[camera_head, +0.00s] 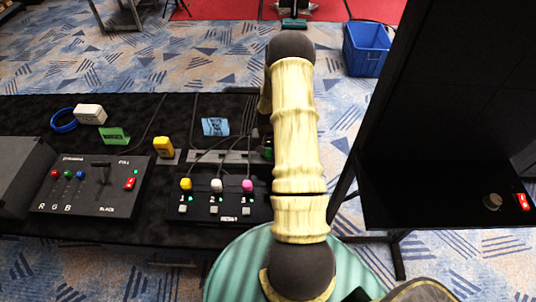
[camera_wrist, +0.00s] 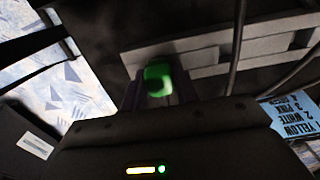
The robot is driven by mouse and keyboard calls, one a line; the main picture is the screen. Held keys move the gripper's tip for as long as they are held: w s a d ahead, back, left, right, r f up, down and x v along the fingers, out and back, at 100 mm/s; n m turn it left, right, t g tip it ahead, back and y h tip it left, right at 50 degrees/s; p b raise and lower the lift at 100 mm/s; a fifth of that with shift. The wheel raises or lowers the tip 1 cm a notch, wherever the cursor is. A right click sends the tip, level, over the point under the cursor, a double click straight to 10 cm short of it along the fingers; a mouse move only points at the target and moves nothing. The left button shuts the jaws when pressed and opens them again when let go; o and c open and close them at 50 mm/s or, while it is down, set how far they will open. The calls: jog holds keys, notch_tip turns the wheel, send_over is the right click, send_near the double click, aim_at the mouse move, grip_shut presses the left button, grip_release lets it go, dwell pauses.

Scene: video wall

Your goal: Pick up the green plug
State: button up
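The green plug (camera_wrist: 158,79) is at the middle of the wrist view, in front of a grey slotted strip (camera_wrist: 215,55). In the head view, a small green piece of it (camera_head: 267,151) shows at the left edge of my arm. My gripper (camera_wrist: 157,92) has its dark fingers on either side of the plug. The picture is too dark and blurred to tell whether they touch it. In the head view my arm hides the gripper. Yellow (camera_head: 186,184), white (camera_head: 216,185) and pink (camera_head: 247,186) plugs stand on a black box with numbered positions.
Cables run from the box towards the grey strip. A blue card with writing (camera_head: 215,127) lies on the black table. A fader panel (camera_head: 92,187), a yellow object (camera_head: 163,147) and a green card (camera_head: 115,136) are at left. A large black panel (camera_head: 435,90) rises at right.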

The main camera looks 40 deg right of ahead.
aim_at(268, 150)
jog(key=shift+r, duration=0.1)
jog(key=shift+c, duration=0.3)
notch_tip(268, 150, up, 10)
jog(key=shift+f+b, duration=0.1)
jog(key=shift+b, duration=0.75)
jog(key=shift+w, duration=0.1)
